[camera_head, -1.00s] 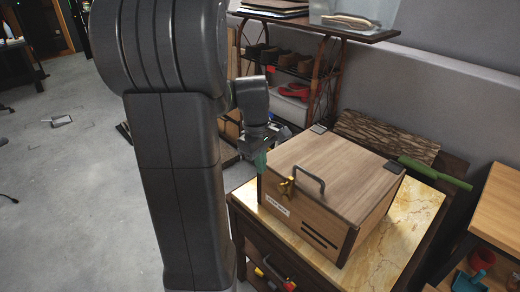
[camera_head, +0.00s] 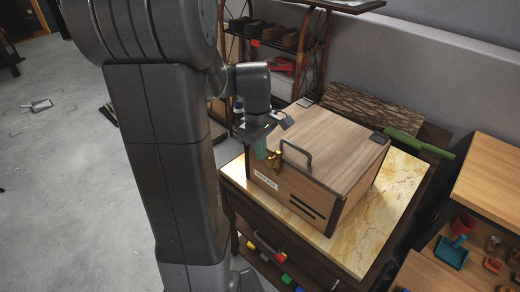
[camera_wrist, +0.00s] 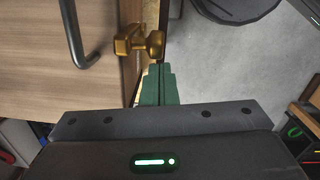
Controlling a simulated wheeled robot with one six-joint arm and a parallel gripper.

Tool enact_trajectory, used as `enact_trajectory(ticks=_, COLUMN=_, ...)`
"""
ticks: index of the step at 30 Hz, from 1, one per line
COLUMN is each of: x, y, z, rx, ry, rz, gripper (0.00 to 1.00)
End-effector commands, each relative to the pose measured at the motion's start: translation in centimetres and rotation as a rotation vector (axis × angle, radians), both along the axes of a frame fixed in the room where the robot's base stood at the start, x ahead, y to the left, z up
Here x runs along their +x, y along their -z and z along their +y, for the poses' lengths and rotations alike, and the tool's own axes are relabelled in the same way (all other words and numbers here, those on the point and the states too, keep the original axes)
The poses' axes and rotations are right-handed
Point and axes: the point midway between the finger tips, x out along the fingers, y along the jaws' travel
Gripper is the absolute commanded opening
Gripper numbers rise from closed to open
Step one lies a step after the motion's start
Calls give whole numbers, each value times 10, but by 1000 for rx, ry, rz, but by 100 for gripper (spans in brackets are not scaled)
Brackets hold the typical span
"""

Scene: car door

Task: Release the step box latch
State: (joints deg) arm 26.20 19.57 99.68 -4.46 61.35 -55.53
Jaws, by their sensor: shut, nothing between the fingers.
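The wooden step box (camera_head: 325,150) sits on a marble-topped table, with a dark handle (camera_head: 297,154) on its lid. A brass latch (camera_head: 274,160) is on its front edge near the white label (camera_head: 265,175). In the wrist view the brass latch (camera_wrist: 140,42) lies just beyond my fingertips, with the handle (camera_wrist: 75,40) to its left. My gripper (camera_head: 259,150) has green fingers, which are shut together and empty. In the wrist view the gripper tips (camera_wrist: 158,70) are very close to the latch knob; I cannot tell whether they touch.
The marble tabletop (camera_head: 385,205) has free room to the right of the box. A green-handled tool (camera_head: 420,144) and a bark slab (camera_head: 375,103) lie behind the box. A shelf with bins stands at the back; another wooden unit (camera_head: 490,175) is at right.

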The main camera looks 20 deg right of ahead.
Motion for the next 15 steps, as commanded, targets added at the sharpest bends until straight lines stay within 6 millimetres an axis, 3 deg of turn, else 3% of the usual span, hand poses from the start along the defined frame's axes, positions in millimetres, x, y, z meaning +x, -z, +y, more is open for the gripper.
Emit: enact_trajectory(ticks=15, x=-8, y=-2, z=-4, rx=33, ry=3, rz=-83, gripper=0)
